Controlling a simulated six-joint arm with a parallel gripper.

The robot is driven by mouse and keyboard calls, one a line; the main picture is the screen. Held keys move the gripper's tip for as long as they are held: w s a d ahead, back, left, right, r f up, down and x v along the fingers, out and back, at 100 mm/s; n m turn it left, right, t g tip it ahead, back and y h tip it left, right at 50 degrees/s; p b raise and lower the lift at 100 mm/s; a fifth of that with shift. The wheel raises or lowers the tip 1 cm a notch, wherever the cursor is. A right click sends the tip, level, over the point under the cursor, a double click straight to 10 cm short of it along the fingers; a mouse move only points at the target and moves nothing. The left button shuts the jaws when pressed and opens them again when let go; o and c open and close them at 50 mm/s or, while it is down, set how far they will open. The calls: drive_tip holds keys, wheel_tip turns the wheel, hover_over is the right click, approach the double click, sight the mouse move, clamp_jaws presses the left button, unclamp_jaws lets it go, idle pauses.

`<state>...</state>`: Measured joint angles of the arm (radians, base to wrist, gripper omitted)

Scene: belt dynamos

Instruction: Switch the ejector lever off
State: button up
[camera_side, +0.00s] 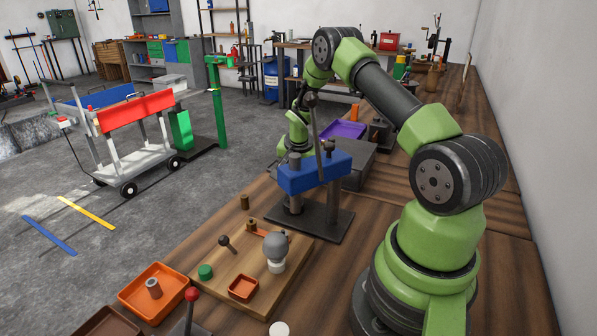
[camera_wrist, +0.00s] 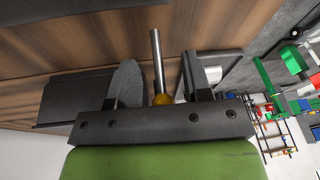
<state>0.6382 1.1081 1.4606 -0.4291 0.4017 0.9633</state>
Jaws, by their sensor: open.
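In the wrist view, my gripper (camera_wrist: 160,68) is open, with one dark finger on each side of a thin metal rod (camera_wrist: 156,55). The rod has a brass-coloured ball (camera_wrist: 162,99) at its near end, and gaps show between it and both fingers. This looks like the ejector lever, but no label shows. In the side view, my green wrist is beside a blue block (camera_side: 315,173) on two posts over a dark base plate (camera_side: 304,222). A slanted grey rod (camera_side: 318,140) rises in front of my wrist. My fingertips cannot be made out there.
A grey box (camera_side: 357,168) and a purple tray (camera_side: 345,130) lie beyond the blue block. A wooden board (camera_side: 240,285) with knobs and a small orange dish stands nearer. An orange tray (camera_side: 130,293) and a red-knobbed lever (camera_side: 192,294) are at the front.

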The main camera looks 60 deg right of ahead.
drive_tip(key=v, duration=1)
drive_tip(key=shift+c, duration=0.5)
drive_tip(key=f+y, duration=0.1)
drive_tip(key=f, duration=0.2)
drive_tip(key=d+f+y, duration=0.1)
drive_tip(key=f, duration=0.2)
drive_tip(key=w+d+f, duration=0.1)
drive_tip(key=f, duration=0.2)
drive_tip(key=shift+w+d+y, duration=0.1)
drive_tip(key=shift+d+y, duration=0.15)
drive_tip(key=shift+y, duration=0.15)
clamp_jaws()
